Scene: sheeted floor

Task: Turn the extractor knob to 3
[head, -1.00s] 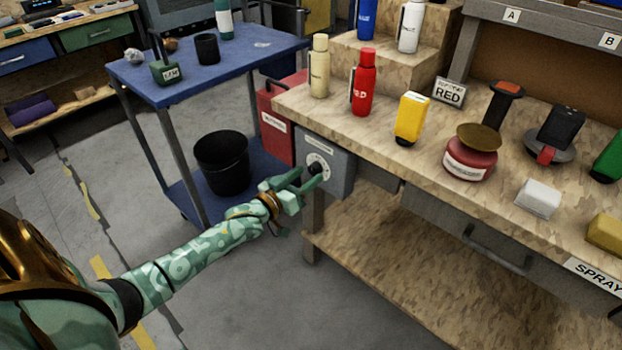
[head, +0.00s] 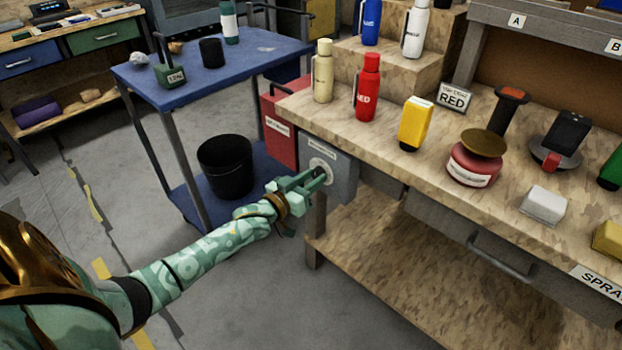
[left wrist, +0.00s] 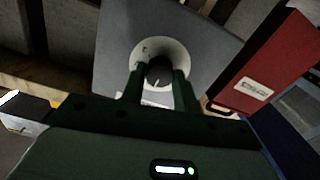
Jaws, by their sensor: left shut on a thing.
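The extractor box (head: 343,177) is a grey box under the left end of the workbench, with a pale round dial (head: 318,164) on its front. The dark knob (head: 322,176) sits at the dial's centre. My left gripper (head: 320,179) reaches the box from the left and is shut on the knob. In the left wrist view, the two dark fingers stand on either side of the knob (left wrist: 160,72), in front of the pale dial (left wrist: 148,50). The dial's numbers are too small and dark to read. My right gripper is not in view.
A red box (head: 281,128) hangs left of the extractor box. A blue trolley (head: 265,48) with a black bucket (head: 225,168) stands further left. The bench top (head: 385,138) holds bottles, a yellow block and tools. Open floor lies below my left arm.

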